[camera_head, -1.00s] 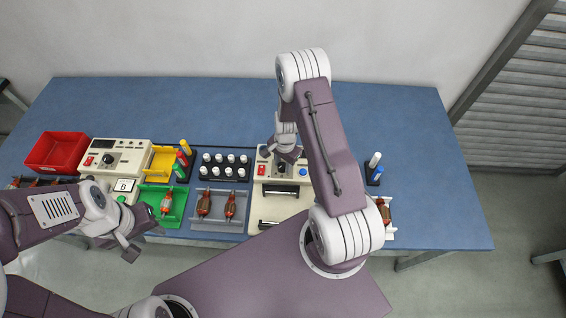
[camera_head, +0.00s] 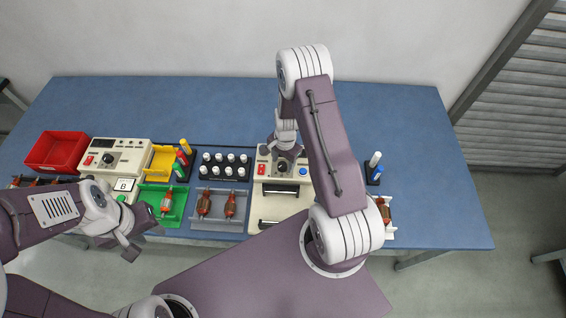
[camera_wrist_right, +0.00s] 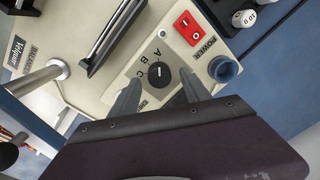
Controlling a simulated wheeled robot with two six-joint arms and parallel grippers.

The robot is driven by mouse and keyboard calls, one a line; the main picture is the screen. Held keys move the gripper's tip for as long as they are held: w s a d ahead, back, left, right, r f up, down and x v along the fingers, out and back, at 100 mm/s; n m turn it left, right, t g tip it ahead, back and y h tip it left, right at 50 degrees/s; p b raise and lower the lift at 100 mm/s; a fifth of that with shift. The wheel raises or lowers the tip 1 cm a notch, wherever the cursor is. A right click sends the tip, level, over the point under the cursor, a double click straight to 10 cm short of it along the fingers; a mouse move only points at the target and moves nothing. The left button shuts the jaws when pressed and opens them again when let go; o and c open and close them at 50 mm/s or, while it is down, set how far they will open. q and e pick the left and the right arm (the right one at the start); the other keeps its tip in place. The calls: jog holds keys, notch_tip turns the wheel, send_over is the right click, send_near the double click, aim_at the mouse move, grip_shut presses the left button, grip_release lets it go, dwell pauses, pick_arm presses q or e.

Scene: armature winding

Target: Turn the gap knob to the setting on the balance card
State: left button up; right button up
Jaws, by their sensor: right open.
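The gap knob (camera_wrist_right: 160,73) is a round black knob with a pale mark, on a cream panel lettered A, B and C around it. The mark points roughly toward A in the right wrist view. My right gripper (camera_wrist_right: 161,94) is open, its two fingers on either side of the knob's near edge; contact is not clear. In the head view my right gripper (camera_head: 284,158) is over the cream machine (camera_head: 262,205) and hides part of its panel. The balance card (camera_head: 124,184) is white and reads B. My left gripper (camera_head: 131,247) hangs near the table's front left edge, empty.
A red power switch (camera_wrist_right: 188,28) and a blue-grey round button (camera_wrist_right: 223,68) sit close to the knob. A slotted black bar (camera_wrist_right: 112,38) and a metal post (camera_wrist_right: 40,76) stand on the other side. The blue table (camera_head: 420,150) is clear at right.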

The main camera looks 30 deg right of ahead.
aim_at(284, 165)
notch_tip(284, 165, up, 8)
jog(key=b, duration=0.1)
jog(key=shift+s, duration=0.2)
jog(key=shift+d, duration=0.1)
